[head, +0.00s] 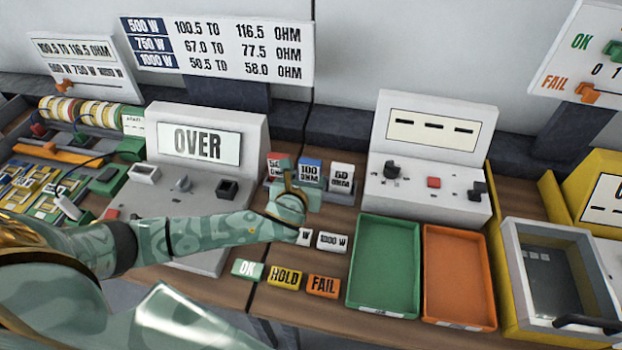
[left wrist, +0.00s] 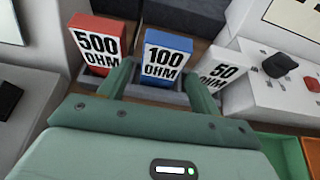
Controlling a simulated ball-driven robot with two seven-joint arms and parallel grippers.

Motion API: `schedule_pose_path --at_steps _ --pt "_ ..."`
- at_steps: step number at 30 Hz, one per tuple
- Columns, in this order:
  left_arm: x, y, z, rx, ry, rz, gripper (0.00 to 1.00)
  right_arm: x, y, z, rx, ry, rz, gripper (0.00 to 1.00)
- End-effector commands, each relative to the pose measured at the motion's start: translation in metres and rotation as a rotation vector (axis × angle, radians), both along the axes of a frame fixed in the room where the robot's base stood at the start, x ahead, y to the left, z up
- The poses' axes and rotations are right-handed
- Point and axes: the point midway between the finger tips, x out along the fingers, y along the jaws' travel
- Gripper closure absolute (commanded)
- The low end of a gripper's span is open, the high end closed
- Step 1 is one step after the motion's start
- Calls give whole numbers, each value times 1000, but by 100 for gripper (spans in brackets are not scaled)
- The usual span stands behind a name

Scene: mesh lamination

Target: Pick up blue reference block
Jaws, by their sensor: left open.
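The blue reference block (head: 311,172), labelled 100 OHM, stands in a dark holder between a red 500 OHM block (head: 275,166) and a white 50 OHM block (head: 341,177). My left gripper (head: 288,180) is in front of the holder in the head view. In the left wrist view, the blue block (left wrist: 166,62) shows between the two fingers of my left gripper (left wrist: 160,80). The fingers are apart, with one on each side of the block's lower part. I cannot tell whether they touch it. My right gripper is not in view.
Grey meters stand left (head: 207,140) and right (head: 430,160) of the holder. In front lie small OK (head: 247,269), HOLD (head: 285,277) and FAIL (head: 323,286) blocks and a 1000 W block (head: 332,241). A green tray (head: 352,290) and an orange tray (head: 428,290) are at the right.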

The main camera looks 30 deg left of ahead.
Motion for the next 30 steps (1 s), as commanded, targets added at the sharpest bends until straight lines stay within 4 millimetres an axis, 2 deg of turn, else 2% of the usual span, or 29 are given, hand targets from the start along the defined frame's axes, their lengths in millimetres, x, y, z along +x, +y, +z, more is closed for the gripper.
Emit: schedule_pose_path --at_steps 5,12,21,25,26,30 --pt "13 2 -8 0 0 -1 36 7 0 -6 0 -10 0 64" --pt "46 9 -25 1 0 0 36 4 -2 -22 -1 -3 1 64" --pt "51 10 -25 -1 1 -1 36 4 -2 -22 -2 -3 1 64" --pt "51 10 -25 -1 1 -1 73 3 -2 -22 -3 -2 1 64" --pt "51 10 -25 -1 1 -1 76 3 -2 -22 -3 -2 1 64" --pt "52 10 -25 0 0 -1 76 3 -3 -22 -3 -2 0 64"
